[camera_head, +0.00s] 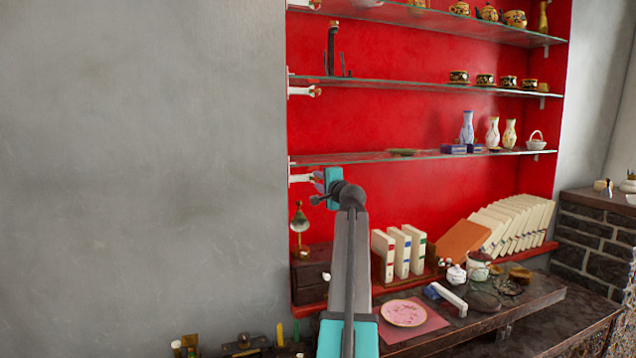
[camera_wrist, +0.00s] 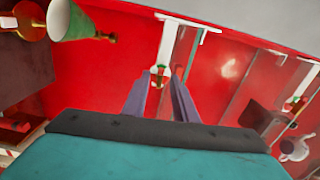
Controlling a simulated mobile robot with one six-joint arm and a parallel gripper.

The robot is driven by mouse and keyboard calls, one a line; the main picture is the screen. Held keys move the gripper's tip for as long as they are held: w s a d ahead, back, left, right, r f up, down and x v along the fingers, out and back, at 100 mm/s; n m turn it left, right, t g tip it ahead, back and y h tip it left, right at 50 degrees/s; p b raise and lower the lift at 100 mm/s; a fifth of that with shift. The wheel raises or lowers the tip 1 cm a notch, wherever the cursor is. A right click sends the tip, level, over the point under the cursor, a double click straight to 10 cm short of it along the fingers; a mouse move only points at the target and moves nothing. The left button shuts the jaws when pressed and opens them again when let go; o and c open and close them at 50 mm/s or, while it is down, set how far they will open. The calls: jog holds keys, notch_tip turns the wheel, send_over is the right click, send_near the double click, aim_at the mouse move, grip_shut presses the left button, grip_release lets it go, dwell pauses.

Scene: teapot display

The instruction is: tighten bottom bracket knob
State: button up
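The bottom bracket (camera_head: 298,179) is white and sits under the left end of the lowest glass shelf in the head view. It also shows in the wrist view (camera_wrist: 166,42). Its small red, gold and green knob (camera_wrist: 157,75) appears between my fingertips in the wrist view. My gripper (camera_head: 317,181) is at the bracket's right side in the head view, where it mostly covers the knob. In the wrist view my gripper (camera_wrist: 160,80) has its two purple-grey fingers apart, one on each side of the knob. I cannot tell whether either finger touches it.
The lowest glass shelf (camera_head: 370,157) extends right from the bracket, with vases (camera_head: 467,128) farther along. A lamp (camera_head: 299,222) stands below on a dark wooden box (camera_head: 311,268); its shade (camera_wrist: 78,20) shows upper left in the wrist view. White books (camera_head: 400,252) stand lower right.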

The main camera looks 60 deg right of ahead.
jog(key=b+v, duration=0.2)
jog(key=v, duration=1.1)
dwell(0.4)
